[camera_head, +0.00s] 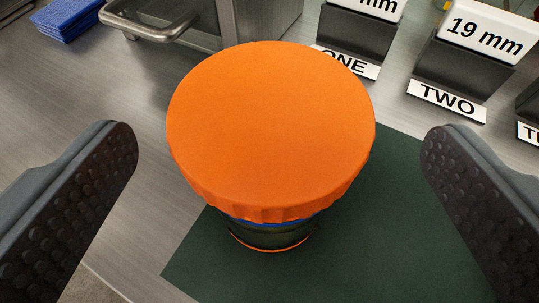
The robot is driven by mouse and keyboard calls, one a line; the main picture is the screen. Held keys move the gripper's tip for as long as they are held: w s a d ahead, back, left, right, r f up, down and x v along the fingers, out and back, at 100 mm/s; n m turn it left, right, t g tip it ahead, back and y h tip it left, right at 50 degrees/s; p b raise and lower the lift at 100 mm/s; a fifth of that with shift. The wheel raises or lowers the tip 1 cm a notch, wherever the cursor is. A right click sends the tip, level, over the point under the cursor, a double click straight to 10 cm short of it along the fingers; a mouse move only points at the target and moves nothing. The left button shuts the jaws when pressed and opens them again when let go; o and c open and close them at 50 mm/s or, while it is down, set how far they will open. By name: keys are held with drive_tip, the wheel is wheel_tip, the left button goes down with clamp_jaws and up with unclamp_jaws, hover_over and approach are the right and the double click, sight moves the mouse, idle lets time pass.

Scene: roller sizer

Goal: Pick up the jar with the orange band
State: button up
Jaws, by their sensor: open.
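The jar (270,237) stands on a dark green mat (370,262), in the middle of the view. An orange cover (270,130) tops it and hides most of its body from this high angle. Below the cover I see a blue edge, a dark glassy side and a thin orange band near the bottom. My gripper (280,165) is open, with one dark studded finger at the left and one at the right. Both fingers are apart from the jar, with a wide gap on each side.
Dark blocks with white labels stand at the back right, one reading 19 mm (486,33), with signs ONE (345,63) and TWO (447,101). A metal box with a handle (150,25) is at the back. Blue pads (75,15) lie back left. The metal table is clear at left.

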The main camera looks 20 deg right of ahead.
sight(266, 143)
drive_tip(key=shift+x, duration=2.35)
drive_tip(key=shift+a, duration=0.25)
drive_tip(key=c, duration=1.6)
